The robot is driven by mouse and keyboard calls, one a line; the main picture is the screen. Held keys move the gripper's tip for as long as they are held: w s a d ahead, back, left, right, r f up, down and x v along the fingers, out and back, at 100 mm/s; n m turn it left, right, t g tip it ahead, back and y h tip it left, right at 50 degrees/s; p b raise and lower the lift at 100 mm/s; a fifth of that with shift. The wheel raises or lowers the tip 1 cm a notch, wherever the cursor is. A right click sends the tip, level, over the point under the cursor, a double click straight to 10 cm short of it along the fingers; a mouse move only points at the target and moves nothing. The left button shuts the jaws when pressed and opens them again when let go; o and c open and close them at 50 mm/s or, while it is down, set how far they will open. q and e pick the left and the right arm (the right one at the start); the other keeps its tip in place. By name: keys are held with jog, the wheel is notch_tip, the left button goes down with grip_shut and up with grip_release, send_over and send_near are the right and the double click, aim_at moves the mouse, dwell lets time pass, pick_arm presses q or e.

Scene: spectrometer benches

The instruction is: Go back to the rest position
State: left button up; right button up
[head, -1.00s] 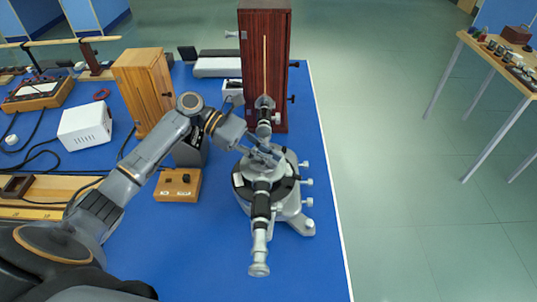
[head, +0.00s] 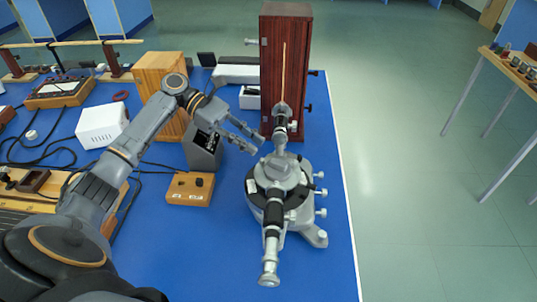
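My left gripper (head: 253,139) reaches in from the left over the blue table (head: 215,250). Its two fingers are spread apart with nothing between them. It is above and to the left of the spectrometer (head: 280,190), apart from it. The spectrometer stands upright on the table, with a black and silver telescope tube pointing towards me and another tube pointing to the tall dark red wooden cabinet (head: 286,75) behind it. My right gripper does not show.
Left of the spectrometer are a small wooden switch box (head: 190,189), a dark grey box (head: 203,150), a light wooden box (head: 158,75) and a white box (head: 102,125) with cables. Open floor (head: 400,180) lies right of the table. A side table (head: 510,68) holds small items.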

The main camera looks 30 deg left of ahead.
pick_arm(q)
jog(key=shift+v, duration=1.15)
